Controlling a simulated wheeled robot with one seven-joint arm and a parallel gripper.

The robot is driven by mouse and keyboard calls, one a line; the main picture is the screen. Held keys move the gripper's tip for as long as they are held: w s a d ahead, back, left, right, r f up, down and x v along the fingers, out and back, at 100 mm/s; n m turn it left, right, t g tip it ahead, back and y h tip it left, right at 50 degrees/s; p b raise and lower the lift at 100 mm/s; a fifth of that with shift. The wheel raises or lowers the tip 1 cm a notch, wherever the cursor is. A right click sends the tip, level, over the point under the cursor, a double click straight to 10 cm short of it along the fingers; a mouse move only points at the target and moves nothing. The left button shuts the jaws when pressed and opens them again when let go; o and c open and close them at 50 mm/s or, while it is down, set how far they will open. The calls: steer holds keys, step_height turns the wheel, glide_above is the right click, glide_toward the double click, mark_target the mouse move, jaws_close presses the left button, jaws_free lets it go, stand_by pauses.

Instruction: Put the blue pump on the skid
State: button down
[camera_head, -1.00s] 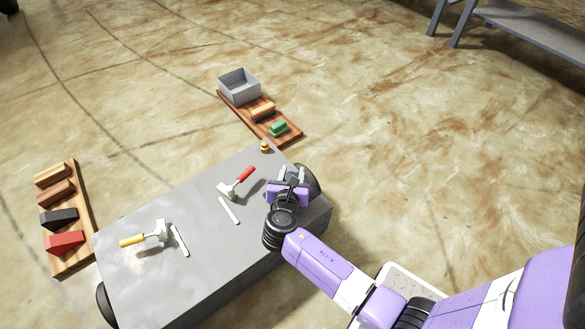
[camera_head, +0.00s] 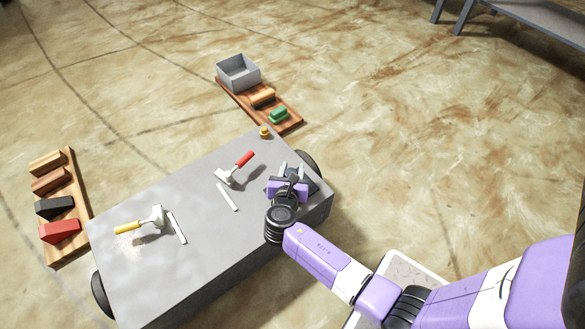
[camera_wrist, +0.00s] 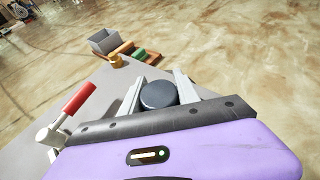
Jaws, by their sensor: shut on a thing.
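My gripper (camera_head: 290,174) is at the right end of a grey-topped wheeled cart (camera_head: 195,260). In the wrist view its two pale fingers (camera_wrist: 158,92) are closed around a dark blue-grey round thing (camera_wrist: 158,95), which I take for the blue pump. Only its round top shows clearly there; in the head view my gripper mostly covers it. I cannot tell whether it touches the cart top. No part is plainly marked as the skid; two wooden boards lie on the floor, one at the left (camera_head: 76,215) and one beyond the cart (camera_head: 291,128).
The far board bears a grey open box (camera_head: 238,73), an orange block and a green piece (camera_head: 278,116).

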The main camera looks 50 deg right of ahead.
steer(key=shift+w, duration=0.1)
steer(key=c, duration=0.9)
jaws_free()
steer(key=shift+f, duration=0.1)
